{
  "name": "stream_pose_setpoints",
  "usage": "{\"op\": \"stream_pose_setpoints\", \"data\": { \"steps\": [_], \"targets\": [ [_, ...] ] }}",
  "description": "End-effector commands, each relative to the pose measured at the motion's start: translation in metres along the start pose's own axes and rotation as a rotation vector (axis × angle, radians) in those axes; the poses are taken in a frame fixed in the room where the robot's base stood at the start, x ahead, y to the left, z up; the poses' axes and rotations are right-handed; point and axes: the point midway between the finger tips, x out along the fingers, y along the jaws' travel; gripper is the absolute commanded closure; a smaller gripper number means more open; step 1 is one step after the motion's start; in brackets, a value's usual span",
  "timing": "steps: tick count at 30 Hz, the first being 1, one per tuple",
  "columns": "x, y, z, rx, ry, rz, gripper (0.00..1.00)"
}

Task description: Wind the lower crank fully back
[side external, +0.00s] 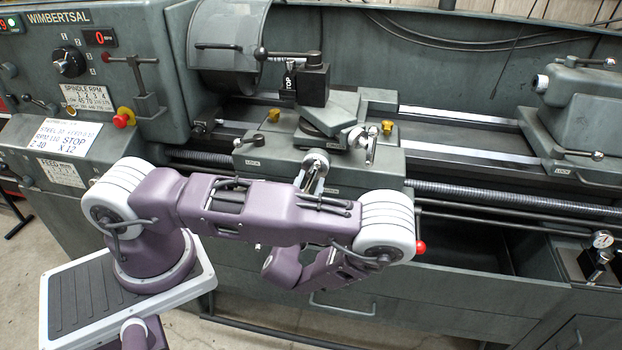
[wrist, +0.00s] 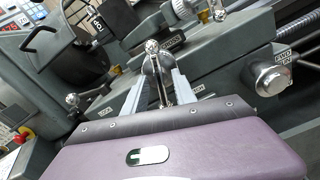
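The lower crank (side external: 315,160) is a silver round hub with a bar, on the front of the lathe's cross slide. The lower end of the bar is hidden behind my gripper's body. In the side external view my gripper (side external: 311,178) is at the crank, its fingers partly hidden by my arm.
An upper crank (side external: 355,138) sits just above and right of the lower one. The tool post (side external: 310,82) stands behind. A silver knob (wrist: 272,78) is at the right in the wrist view. A red-ended lever (side external: 420,247) is beside my arm. The tailstock (side external: 580,110) is far right.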

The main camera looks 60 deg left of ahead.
Motion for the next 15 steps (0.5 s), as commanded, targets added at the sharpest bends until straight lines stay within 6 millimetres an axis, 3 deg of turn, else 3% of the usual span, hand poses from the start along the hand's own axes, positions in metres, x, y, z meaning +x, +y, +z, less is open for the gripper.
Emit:
{"op": "stream_pose_setpoints", "data": {
  "steps": [6,15],
  "targets": [
    [-0.042,-0.001,0.0,0.0,0.001,-0.003,0.67],
    [-0.052,0.0,0.0,0.0,0.001,0.0,0.67]
  ]
}}
